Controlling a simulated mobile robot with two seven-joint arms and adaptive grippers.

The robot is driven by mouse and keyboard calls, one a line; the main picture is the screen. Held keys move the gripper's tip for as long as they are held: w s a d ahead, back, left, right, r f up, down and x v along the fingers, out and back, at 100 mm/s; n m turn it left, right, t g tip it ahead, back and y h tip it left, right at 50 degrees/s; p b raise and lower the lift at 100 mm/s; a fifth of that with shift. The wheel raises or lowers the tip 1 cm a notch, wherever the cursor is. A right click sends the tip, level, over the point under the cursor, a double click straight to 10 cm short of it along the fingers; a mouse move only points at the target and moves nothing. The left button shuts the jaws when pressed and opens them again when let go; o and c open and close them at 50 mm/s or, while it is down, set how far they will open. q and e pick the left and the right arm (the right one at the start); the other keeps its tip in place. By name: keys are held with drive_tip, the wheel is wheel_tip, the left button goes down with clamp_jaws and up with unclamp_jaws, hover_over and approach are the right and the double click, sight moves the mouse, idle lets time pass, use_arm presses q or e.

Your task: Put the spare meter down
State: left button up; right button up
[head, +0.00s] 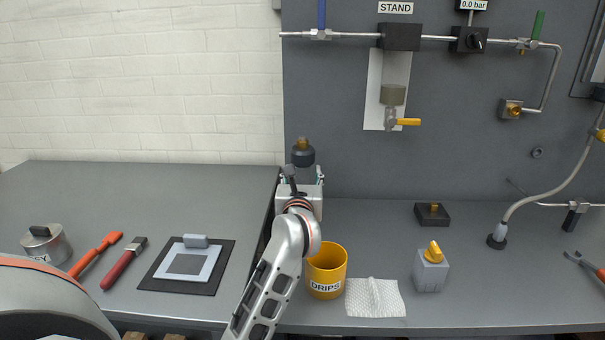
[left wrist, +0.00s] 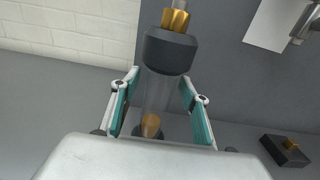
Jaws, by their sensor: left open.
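The spare meter, by its look a clear tube with a dark cap and a brass fitting on top (head: 303,155), stands upright at the back of the bench near the grey panel. It also shows in the left wrist view (left wrist: 171,50), with a brass part low inside the tube. My left gripper (head: 306,179) is open, its teal-padded fingers on either side of the tube in the left wrist view (left wrist: 160,92). Its lower end is hidden in the head view by my gripper, so I cannot tell how it meets the bench. My right gripper is not in view.
A yellow DRIPS cup (head: 326,272), a white cloth (head: 375,298) and a grey block with a yellow knob (head: 431,270) stand right of my arm. A dark block with a brass fitting (head: 432,214) lies behind. The STAND pipework (head: 400,37) is on the panel.

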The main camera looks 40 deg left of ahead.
use_arm(q)
drive_tip(key=v, duration=1.2)
drive_tip(key=shift+r, duration=0.15)
clamp_jaws()
idle(0.9)
